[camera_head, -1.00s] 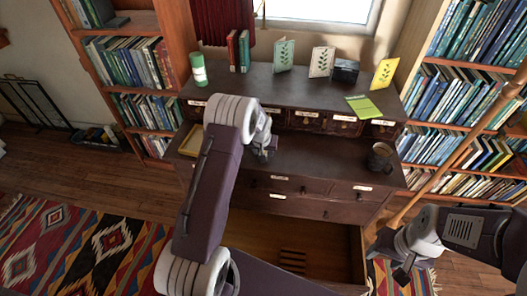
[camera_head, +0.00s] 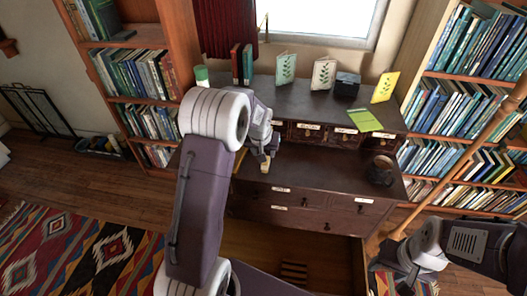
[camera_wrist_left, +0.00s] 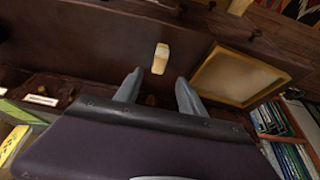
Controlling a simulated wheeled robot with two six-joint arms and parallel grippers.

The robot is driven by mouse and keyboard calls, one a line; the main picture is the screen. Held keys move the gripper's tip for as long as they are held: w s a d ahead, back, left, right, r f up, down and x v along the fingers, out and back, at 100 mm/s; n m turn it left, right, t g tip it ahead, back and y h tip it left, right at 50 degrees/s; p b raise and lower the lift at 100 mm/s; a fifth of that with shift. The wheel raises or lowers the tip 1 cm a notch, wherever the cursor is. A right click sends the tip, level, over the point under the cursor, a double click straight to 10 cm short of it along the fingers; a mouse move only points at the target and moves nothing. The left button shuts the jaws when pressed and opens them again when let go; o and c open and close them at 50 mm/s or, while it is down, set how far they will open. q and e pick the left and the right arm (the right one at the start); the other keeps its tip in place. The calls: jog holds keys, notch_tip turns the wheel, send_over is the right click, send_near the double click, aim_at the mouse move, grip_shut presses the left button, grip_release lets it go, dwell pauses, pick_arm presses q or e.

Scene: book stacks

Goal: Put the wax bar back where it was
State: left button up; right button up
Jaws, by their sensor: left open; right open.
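A small cream block, which looks like the wax bar (camera_wrist_left: 160,58), is on the dark desk top in the left wrist view. It also shows just below my left gripper in the head view (camera_head: 265,163). My left gripper (camera_wrist_left: 158,88) is open, with the block in line with the gap between its fingertips and a little beyond them. I cannot tell whether they touch. The left gripper also shows over the desk (camera_head: 266,150). My right gripper (camera_head: 405,278) is open and empty at the lower right, away from the desk.
A shallow yellow-rimmed tray (camera_wrist_left: 210,57) lies beside the block. The desk (camera_head: 320,165) has a raised back shelf with cards, books and a dark box (camera_head: 346,84). A dark round holder (camera_head: 381,170) stands on the right. A lower drawer is pulled open (camera_head: 330,250).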

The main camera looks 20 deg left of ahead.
pick_arm(q)
jog(key=s+d+m+g, duration=0.1)
jog(key=s+d, duration=0.2)
jog(key=s, duration=0.5)
jog(key=s+d+g+h, duration=0.1)
jog(key=s+d, duration=0.2)
jog(key=s, duration=0.5)
jog(key=s+d+m+g, duration=0.1)
jog(key=s+d, duration=0.1)
jog(key=s, duration=0.6)
jog(key=shift+s+d+m, duration=0.15)
jog(key=shift+d+m, duration=0.15)
jog(key=shift+d, duration=0.1)
